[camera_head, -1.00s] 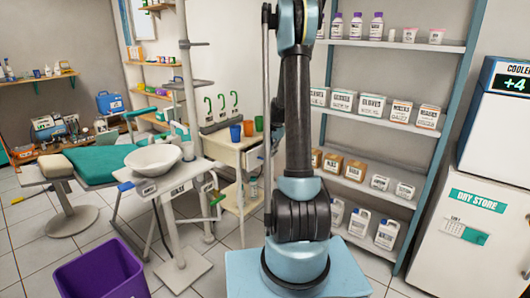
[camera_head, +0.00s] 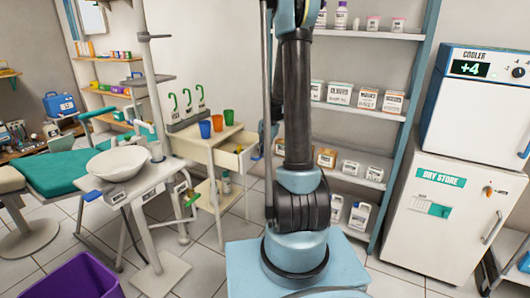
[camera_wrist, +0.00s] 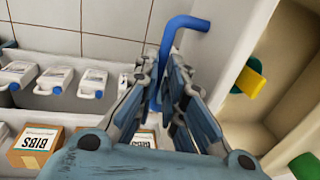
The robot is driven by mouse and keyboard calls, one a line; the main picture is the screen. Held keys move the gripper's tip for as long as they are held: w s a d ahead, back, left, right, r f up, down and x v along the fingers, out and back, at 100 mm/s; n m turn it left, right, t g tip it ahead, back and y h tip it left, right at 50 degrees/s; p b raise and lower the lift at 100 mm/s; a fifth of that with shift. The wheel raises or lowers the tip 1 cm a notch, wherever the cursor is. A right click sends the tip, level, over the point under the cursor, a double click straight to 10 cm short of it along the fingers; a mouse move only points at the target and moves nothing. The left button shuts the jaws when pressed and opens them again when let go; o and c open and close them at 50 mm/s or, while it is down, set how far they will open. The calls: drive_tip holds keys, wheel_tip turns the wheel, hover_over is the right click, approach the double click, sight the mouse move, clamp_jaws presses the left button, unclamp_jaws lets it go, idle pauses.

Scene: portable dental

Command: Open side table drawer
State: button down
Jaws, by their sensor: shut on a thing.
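The side table (camera_head: 199,154) is a white cart left of my arm in the head view, with cups on top. Its drawer (camera_head: 237,161) stands pulled out on the right side, with its inside showing. In the wrist view the open drawer (camera_wrist: 289,68) fills the right side and holds a green and yellow item (camera_wrist: 245,83). The blue handle (camera_wrist: 181,30) runs down between my gripper's fingers. My gripper (camera_wrist: 163,80) is shut on this handle. In the head view my arm mostly hides the gripper and handle.
Orange and green cups (camera_head: 217,122) stand on the side table. A basin (camera_head: 118,163) and dental chair are to its left. Shelves (camera_head: 365,112) with boxes and jugs stand behind my arm. A dry store cabinet (camera_head: 440,215) is at right, a purple bin (camera_head: 72,280) at front left.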

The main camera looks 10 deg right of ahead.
drive_tip(key=c, duration=2)
unclamp_jaws()
drive_tip(key=shift+o, duration=0.2)
drive_tip(key=shift+r, duration=0.1)
wheel_tip(320, 180, up, 12)
drive_tip(key=s+d, duration=0.1)
drive_tip(key=shift+d+f, duration=0.25)
drive_tip(key=shift+d, duration=0.1)
drive_tip(key=shift+s, duration=0.15)
